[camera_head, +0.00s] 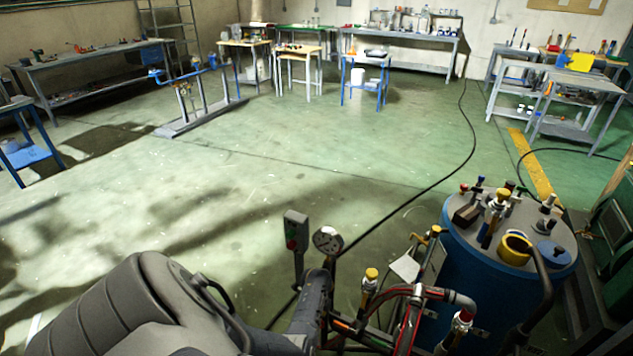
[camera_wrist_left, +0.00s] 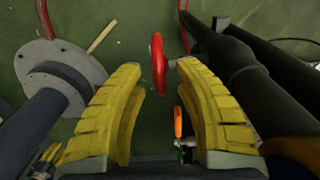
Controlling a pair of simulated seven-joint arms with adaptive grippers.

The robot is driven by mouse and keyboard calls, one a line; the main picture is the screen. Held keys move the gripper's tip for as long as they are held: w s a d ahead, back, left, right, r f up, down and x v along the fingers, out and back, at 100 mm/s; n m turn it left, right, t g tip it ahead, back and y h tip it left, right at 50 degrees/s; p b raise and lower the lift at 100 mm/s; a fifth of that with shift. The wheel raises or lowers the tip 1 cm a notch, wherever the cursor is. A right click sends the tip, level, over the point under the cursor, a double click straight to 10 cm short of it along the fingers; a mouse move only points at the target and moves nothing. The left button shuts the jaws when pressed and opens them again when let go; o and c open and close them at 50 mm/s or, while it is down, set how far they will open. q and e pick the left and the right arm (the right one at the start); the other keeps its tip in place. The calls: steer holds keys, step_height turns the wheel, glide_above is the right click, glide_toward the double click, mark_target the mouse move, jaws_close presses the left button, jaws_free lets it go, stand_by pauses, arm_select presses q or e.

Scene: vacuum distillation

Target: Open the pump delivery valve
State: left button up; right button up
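In the left wrist view my left gripper (camera_wrist_left: 160,105) is open, with its two yellow ridged fingers spread and nothing between their pads. A red handwheel (camera_wrist_left: 158,64), seen nearly edge-on, lies just beyond the fingertips, in line with the gap. It appears apart from both fingers. An orange handle (camera_wrist_left: 178,122) on a small fitting shows beneath, beside the right finger. No label shows which of these is the pump delivery valve. I cannot make out my left gripper in the head view, and my right gripper is in neither view.
Thick dark pipes (camera_wrist_left: 245,65) run close to the right finger; a grey round flange (camera_wrist_left: 55,75) is on the left. The head view shows a pressure gauge (camera_head: 327,240), a switch box (camera_head: 296,231) and a blue tank (camera_head: 490,285). Open green floor (camera_head: 300,150) lies beyond.

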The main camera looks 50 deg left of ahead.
arm_select(q)
steer(key=shift+o, duration=0.2)
steer(key=shift+f, duration=0.25)
jaws_close()
